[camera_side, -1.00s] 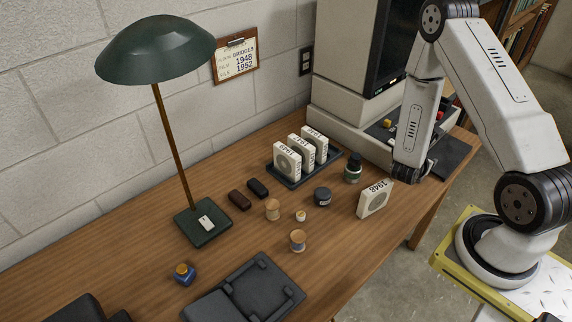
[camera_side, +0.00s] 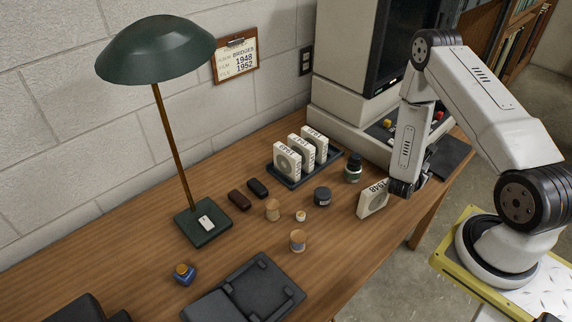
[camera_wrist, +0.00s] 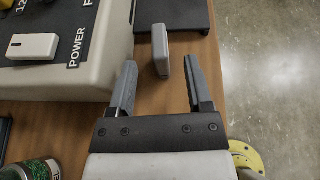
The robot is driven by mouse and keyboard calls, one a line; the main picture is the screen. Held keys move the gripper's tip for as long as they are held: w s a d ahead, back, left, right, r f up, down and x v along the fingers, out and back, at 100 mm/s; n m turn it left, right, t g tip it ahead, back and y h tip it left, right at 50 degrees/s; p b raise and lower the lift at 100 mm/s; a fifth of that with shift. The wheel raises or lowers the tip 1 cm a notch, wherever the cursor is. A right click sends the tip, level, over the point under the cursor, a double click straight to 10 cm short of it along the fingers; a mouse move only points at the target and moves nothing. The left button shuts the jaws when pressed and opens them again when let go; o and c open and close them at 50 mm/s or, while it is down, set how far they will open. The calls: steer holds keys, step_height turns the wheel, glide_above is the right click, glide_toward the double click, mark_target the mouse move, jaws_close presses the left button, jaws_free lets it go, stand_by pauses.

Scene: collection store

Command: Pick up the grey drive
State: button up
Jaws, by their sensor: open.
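The grey drive (camera_wrist: 161,48) is a slim block in the wrist view. It lies on the wooden desk just ahead of and between my fingertips, with its near end about level with them. I see a gap on both sides of it. My gripper (camera_wrist: 160,74) is open and holds nothing. In the side view my gripper (camera_side: 409,186) is low over the right end of the desk, beside the white box labelled 1948 (camera_side: 373,200). I cannot make out the drive there; my gripper and arm seem to hide it.
The pale machine with the POWER switch (camera_wrist: 32,46) stands close on the left in the wrist view. A dark mat (camera_wrist: 172,14) lies beyond the drive. The desk edge and floor are to the right. Jars, a box rack (camera_side: 325,167) and a lamp (camera_side: 155,50) stand further left.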

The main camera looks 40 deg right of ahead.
mark_target(425, 168)
steer(key=shift+d, duration=0.1)
steer(key=shift+x, duration=2.85)
jaws_close()
